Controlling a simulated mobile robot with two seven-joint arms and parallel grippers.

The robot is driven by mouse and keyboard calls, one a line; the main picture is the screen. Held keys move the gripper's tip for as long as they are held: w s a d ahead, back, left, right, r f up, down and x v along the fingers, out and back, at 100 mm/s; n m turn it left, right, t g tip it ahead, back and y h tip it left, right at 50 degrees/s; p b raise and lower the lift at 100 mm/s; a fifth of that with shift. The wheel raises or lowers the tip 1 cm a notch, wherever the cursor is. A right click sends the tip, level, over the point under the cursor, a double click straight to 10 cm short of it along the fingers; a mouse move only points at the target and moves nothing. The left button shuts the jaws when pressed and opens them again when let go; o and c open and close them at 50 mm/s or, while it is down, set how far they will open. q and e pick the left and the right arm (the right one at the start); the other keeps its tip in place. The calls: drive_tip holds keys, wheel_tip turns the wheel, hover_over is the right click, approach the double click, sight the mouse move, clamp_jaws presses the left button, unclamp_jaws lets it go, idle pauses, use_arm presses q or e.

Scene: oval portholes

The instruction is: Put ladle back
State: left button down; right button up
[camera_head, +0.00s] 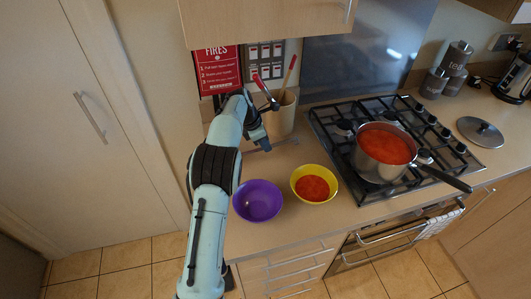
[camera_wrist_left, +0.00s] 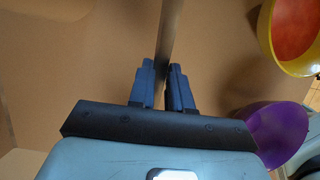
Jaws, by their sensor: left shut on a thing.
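My left gripper (camera_wrist_left: 166,85) is shut on a thin grey metal shaft (camera_wrist_left: 171,30), which I take to be the ladle's handle; it runs up out of the wrist view. In the head view my left gripper (camera_head: 262,127) is at the back of the counter, just left of the beige utensil holder (camera_head: 281,115). A red-ended handle (camera_head: 260,82) rises close to the gripper and seems to belong to the held ladle. The ladle's bowl is not clear. My right gripper is not in view.
Another red-handled utensil (camera_head: 290,70) stands in the holder. A purple bowl (camera_head: 257,201) and a yellow bowl (camera_head: 301,192) with red sauce sit at the counter's front. A pot (camera_head: 381,170) of red sauce is on the hob (camera_head: 335,125). A lid (camera_head: 480,131) lies to the right.

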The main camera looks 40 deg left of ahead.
sight(266, 159)
use_arm(q)
wheel_tip(266, 159, down, 5)
drive_tip(key=shift+w+r+b, duration=0.1)
drive_tip(key=shift+w+b, duration=0.05)
drive_tip(key=shift+b, duration=0.25)
drive_tip(key=shift+r, duration=0.1)
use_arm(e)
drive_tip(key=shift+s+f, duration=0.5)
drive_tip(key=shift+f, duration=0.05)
use_arm(q)
drive_tip(key=shift+w, duration=0.1)
drive_tip(key=c, duration=1.1)
unclamp_jaws()
drive_tip(key=shift+o, duration=0.2)
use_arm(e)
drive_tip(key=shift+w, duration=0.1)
